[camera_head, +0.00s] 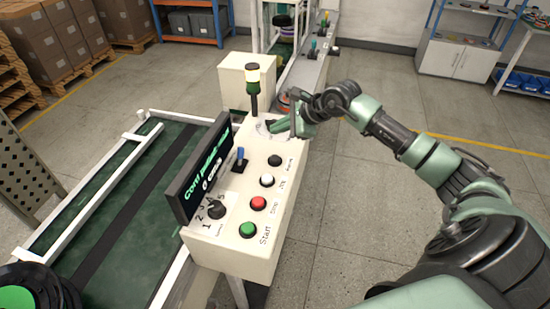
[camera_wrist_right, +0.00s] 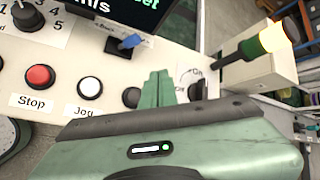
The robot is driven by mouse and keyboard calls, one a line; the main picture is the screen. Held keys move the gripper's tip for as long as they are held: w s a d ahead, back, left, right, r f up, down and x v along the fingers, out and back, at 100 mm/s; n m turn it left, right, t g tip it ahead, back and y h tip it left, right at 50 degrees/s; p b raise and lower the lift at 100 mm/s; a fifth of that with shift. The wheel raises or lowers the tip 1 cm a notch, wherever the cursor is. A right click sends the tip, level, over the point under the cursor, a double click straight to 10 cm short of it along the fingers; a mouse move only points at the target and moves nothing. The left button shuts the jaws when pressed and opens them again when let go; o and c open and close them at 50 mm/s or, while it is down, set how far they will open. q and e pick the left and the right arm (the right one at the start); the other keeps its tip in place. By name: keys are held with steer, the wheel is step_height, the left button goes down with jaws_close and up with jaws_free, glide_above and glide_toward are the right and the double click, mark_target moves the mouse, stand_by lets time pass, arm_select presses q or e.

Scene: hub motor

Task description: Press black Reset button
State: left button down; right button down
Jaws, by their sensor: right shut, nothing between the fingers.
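The black Reset button (camera_head: 274,160) is the farthest in the row of buttons on the white control console (camera_head: 235,253). In the right wrist view the black button (camera_wrist_right: 131,97) shows just left of my fingers, partly cut off by the gripper body. My right gripper (camera_head: 276,127) is over the far end of the console, beyond the black button; its green fingers (camera_wrist_right: 158,76) are together and empty. The fingers appear apart from the button; their exact height above the panel is hard to tell. My left gripper is not in view.
White (camera_head: 267,181), red (camera_head: 258,203) and green (camera_head: 248,229) buttons line the console nearer me. A blue-tipped lever (camera_head: 240,158), a screen (camera_head: 205,170) and a signal lamp (camera_head: 253,80) stand up from it. A green conveyor (camera_head: 110,225) lies left; the floor right is open.

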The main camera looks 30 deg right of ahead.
steer(key=b, duration=0.4)
glide_above(278, 159)
step_height(278, 159, down, 7)
steer(key=shift+f, duration=0.55)
steer(key=shift+f+b, duration=0.1)
steer(key=shift+b, duration=0.2)
stand_by(1.1)
steer(key=shift+f+b, duration=0.3)
steer(key=shift+b, duration=0.2)
steer(key=shift+f+b, duration=0.65)
stand_by(0.6)
steer(key=shift+r, duration=0.2)
steer(key=shift+r+p, duration=0.35)
steer(key=shift+r, duration=0.5)
